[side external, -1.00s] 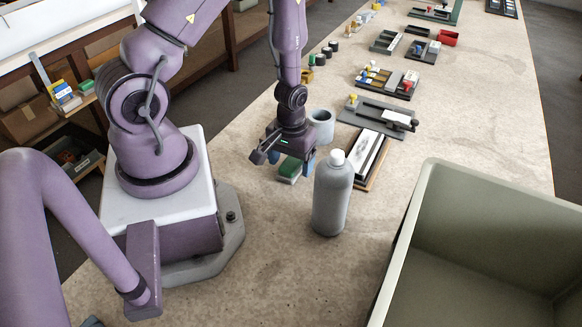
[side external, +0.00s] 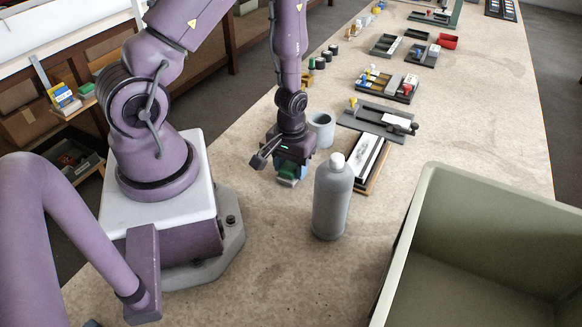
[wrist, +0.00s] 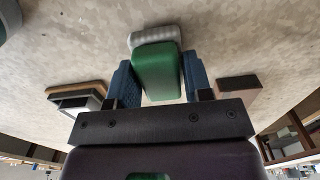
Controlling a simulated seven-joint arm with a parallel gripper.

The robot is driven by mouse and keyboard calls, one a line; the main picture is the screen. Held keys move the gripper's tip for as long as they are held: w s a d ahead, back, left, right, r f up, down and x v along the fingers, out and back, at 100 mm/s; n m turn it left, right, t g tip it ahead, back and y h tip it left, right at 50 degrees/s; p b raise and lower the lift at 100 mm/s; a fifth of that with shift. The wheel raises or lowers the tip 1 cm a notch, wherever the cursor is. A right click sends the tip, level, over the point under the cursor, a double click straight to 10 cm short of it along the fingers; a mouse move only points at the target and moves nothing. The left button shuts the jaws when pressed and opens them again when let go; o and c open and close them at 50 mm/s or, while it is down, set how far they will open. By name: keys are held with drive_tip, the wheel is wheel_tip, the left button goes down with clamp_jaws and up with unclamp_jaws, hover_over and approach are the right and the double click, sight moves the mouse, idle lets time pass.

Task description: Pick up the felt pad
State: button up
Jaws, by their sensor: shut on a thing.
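The felt pad appears to be the green block (side external: 287,174), on the bench left of the grey bottle. In the wrist view the green block (wrist: 156,72) sits between my two blue fingers, with a ribbed grey piece at its far end. My gripper (side external: 290,170) is shut on it, one finger at each side. In the side view the gripper body hides most of the block. I cannot tell whether its underside touches the bench.
The grey bottle (side external: 332,198) with a white cap stands close to the right. A grey-blue cup (side external: 321,130) stands just behind. A board with a white strip (side external: 367,156) lies behind the bottle. A large open bin (side external: 408,235) fills the right front.

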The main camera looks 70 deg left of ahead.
sight(291, 164)
wheel_tip(291, 164, up, 10)
drive_tip(key=shift+f, duration=0.2)
idle(0.3)
